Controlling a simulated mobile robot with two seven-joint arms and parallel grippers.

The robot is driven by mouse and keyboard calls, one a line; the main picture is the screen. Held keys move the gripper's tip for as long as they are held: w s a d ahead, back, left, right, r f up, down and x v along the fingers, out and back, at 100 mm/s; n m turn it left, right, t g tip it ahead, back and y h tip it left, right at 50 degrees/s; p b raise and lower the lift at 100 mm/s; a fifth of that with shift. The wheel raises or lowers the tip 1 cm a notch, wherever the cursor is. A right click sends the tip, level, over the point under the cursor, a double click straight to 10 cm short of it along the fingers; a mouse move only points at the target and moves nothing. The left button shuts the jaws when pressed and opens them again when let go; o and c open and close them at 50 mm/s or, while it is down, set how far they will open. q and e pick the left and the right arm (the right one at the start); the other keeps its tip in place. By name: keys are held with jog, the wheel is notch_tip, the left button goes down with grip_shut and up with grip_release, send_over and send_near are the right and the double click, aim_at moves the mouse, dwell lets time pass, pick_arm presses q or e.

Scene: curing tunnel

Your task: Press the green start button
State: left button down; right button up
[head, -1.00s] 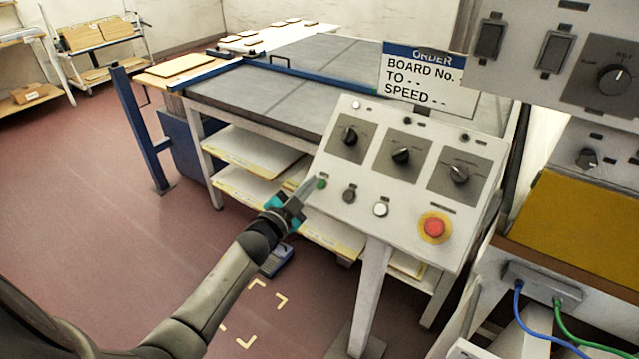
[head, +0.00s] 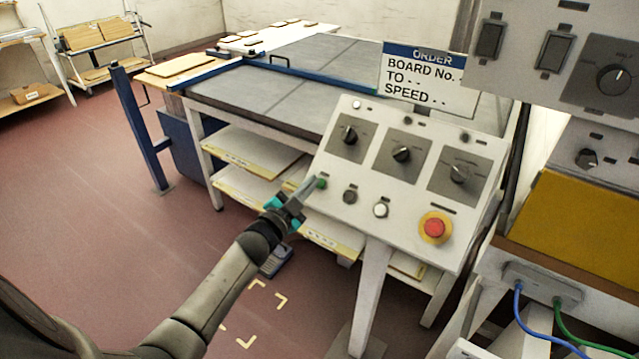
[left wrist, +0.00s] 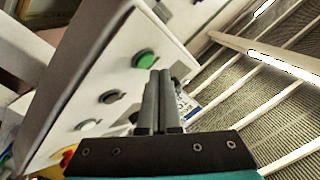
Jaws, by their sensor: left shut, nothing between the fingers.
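The green start button (head: 322,184) is at the lower left of the sloped white control panel (head: 335,215). In the left wrist view the green button (left wrist: 144,59) shows whole, a little left of and beyond the fingertips. My left gripper (head: 313,183) is shut and empty, its fingertips close beside the button in the head view. In the left wrist view the shut fingers (left wrist: 158,75) look near the button; I cannot tell whether they touch anything. My right gripper is not in view.
A dark button (head: 350,193), a white button (head: 381,210) and a red emergency knob (head: 434,228) sit right of the green one. Three rotary switches line the panel above. A sign (head: 428,80) stands behind it. Shelves with boards (head: 250,152) lie behind my gripper.

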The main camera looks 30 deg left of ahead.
pick_arm(q)
jog(key=shift+w+f, duration=0.1)
jog(key=shift+w+f+b, duration=0.2)
jog(key=shift+b, duration=0.15)
jog(key=shift+w+f+b, duration=0.25)
jog(key=shift+f+b, duration=0.05)
jog(key=shift+b, duration=0.05)
dwell(0.7)
jog(key=shift+r, duration=0.1)
jog(key=shift+s+r+p, duration=0.45)
jog(key=shift+s+p, duration=0.1)
jog(key=shift+p, duration=0.3)
jog(key=s+r+p, duration=0.3)
jog(key=p, duration=0.2)
jog(key=shift+s+a+r, duration=0.15)
jog(key=shift+s+r, duration=0.15)
